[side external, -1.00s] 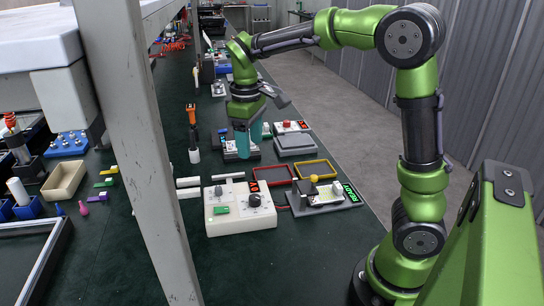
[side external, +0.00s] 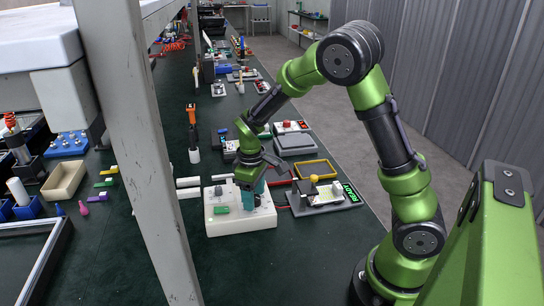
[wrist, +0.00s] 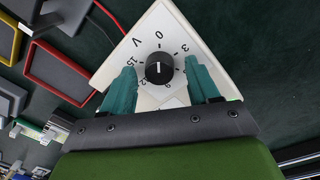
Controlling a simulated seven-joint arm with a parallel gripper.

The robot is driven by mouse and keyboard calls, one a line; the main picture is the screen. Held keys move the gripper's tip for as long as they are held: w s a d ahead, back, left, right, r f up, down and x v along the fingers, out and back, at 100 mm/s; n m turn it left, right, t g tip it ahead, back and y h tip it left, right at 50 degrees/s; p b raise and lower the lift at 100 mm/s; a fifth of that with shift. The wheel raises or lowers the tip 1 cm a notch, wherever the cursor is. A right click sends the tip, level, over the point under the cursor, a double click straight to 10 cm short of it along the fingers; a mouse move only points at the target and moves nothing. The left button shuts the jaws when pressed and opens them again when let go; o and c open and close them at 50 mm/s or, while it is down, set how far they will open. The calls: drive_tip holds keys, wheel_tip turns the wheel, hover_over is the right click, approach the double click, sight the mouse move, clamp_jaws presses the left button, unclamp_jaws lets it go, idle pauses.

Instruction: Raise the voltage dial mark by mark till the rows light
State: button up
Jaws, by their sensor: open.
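The white supply box (side external: 232,223) stands on the dark green bench. Its black voltage dial (wrist: 160,67) shows in the wrist view with a short white pointer line, ringed by numbers including 0, 3, 12 and 15 and a letter V. My gripper (wrist: 160,75) is open, with one teal finger on each side of the dial; I cannot tell if they touch it. In the side view my gripper (side external: 252,196) covers the dial. The floodlight housing (side external: 326,196) sits on a grey plate right of the box; whether its rows are lit is unclear.
A green READY sign (side external: 350,191) lies beside the housing. A yellow-framed tray (side external: 314,170) is behind it, and a red-framed tray (wrist: 60,77) lies near the box. A grey post (side external: 145,150) stands at the left. The bench in front of the box is clear.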

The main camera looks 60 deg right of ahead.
drive_tip(key=shift+f, duration=0.1)
drive_tip(key=shift+c, duration=0.3)
drive_tip(key=c, duration=1)
drive_tip(key=shift+o, duration=0.2)
drive_tip(key=shift+m, duration=0.3)
drive_tip(key=m, duration=1)
drive_tip(key=shift+w+d+g, duration=0.1)
drive_tip(key=shift+g, duration=0.2)
drive_tip(key=o, duration=1)
